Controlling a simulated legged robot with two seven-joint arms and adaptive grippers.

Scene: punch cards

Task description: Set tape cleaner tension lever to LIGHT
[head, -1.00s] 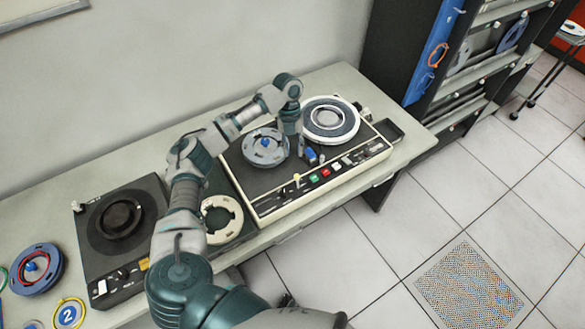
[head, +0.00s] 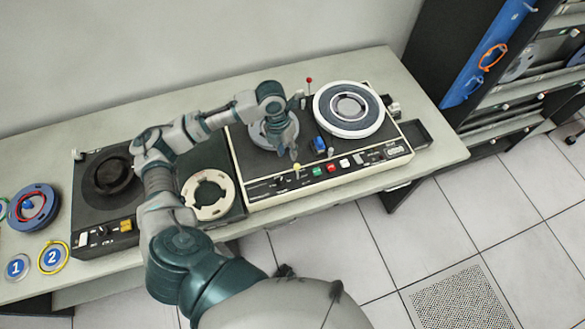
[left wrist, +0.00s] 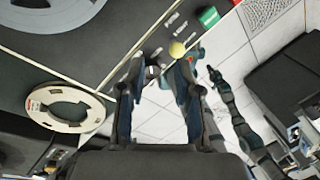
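A wide tape machine (head: 237,160) with two reels stands on the bench; I take it as the tape cleaner. A small lever with a yellow ball knob (head: 297,167) sits at its front panel, and the knob also shows in the left wrist view (left wrist: 177,49). My left gripper (head: 288,148) hangs over the front of the machine, just behind the knob. In the left wrist view my left gripper (left wrist: 160,75) is open and empty, the knob close beyond its right fingertip. My right gripper is not recognisable in either view.
A blue block-like part (head: 319,144), green button (head: 317,170) and red button (head: 331,168) are close by. A red-ball lever (head: 309,80) stands at the back. A white reel (head: 348,107) is at right, a cream ring (head: 208,194) at left, and a smaller machine (head: 92,233) further left.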

